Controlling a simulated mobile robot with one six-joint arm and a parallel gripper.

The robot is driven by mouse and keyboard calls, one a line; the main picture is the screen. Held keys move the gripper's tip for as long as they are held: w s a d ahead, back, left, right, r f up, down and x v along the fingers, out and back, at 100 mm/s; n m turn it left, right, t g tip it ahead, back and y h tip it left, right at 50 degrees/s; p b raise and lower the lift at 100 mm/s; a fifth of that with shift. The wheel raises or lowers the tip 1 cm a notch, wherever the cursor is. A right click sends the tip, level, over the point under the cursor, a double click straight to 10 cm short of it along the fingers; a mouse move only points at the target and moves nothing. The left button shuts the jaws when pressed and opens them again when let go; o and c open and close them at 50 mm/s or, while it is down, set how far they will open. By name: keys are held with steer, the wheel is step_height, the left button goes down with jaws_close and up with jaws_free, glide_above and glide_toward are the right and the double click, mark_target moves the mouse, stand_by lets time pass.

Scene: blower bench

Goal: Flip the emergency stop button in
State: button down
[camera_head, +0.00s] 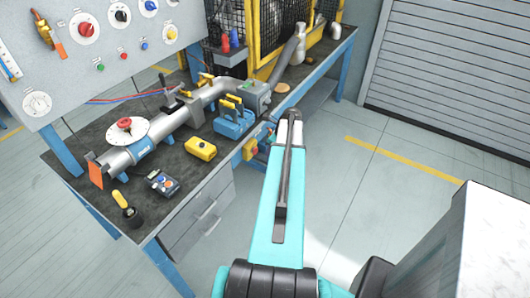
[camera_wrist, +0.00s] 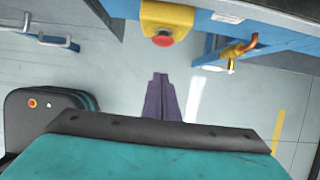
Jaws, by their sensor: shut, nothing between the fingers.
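The emergency stop is a red mushroom button (camera_wrist: 163,39) on a yellow housing (camera_wrist: 167,17), mounted on the blue front edge of the bench. In the head view the yellow housing (camera_head: 250,149) shows just left of my arm. My gripper (camera_wrist: 160,76) is shut and empty, its two dark fingers together. In the wrist view the fingertips lie just below the button in the picture, with a visible gap of floor between. In the head view my arm hides the gripper. I cannot tell how far the button is pressed.
A brass tap (camera_wrist: 240,48) sticks out from the bench edge right of the button. A drawer unit (camera_head: 203,215) hangs under the bench (camera_head: 75,172). The bench top holds a blower pipe (camera_head: 165,130), a yellow box (camera_head: 201,149) and a blue clamp (camera_head: 233,122). Floor in front is clear.

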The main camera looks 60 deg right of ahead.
steer(key=b+v, duration=0.1)
steer(key=v, duration=0.7)
steer(key=shift+r+b, duration=0.2)
steer(key=shift+b, duration=0.2)
steer(key=shift+s+a, duration=0.1)
